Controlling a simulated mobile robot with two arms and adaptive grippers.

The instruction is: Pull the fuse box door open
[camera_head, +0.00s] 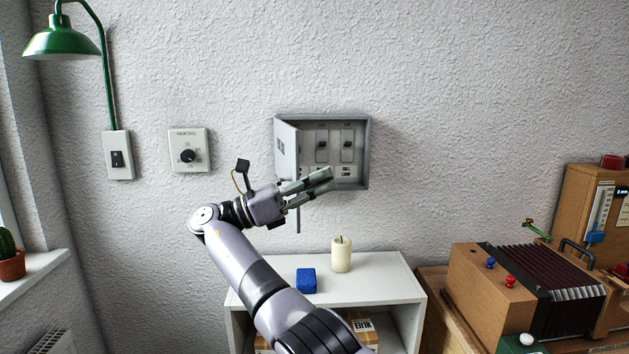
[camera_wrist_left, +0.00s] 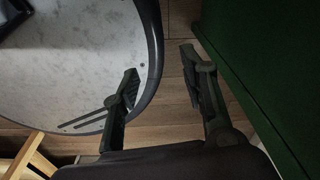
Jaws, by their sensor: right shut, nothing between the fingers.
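The grey fuse box (camera_head: 368,150) is on the wall in the head view. Its door (camera_head: 287,150) stands swung out on the left side, and switches (camera_head: 322,145) show inside. My right gripper (camera_head: 328,175) is shut and empty in front of the lower part of the box. It hides the lower edge of the door and box, and I cannot tell whether it touches the door. My left gripper (camera_wrist_left: 160,75) shows only in the left wrist view, open and empty above a wooden floor, beside a round grey top.
A white shelf (camera_head: 385,275) below the box holds a candle (camera_head: 341,255) and a blue block (camera_head: 306,281). A wall dial (camera_head: 190,152) and a green lamp (camera_head: 62,38) are at left. A wooden accordion-like box (camera_head: 480,275) stands at right.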

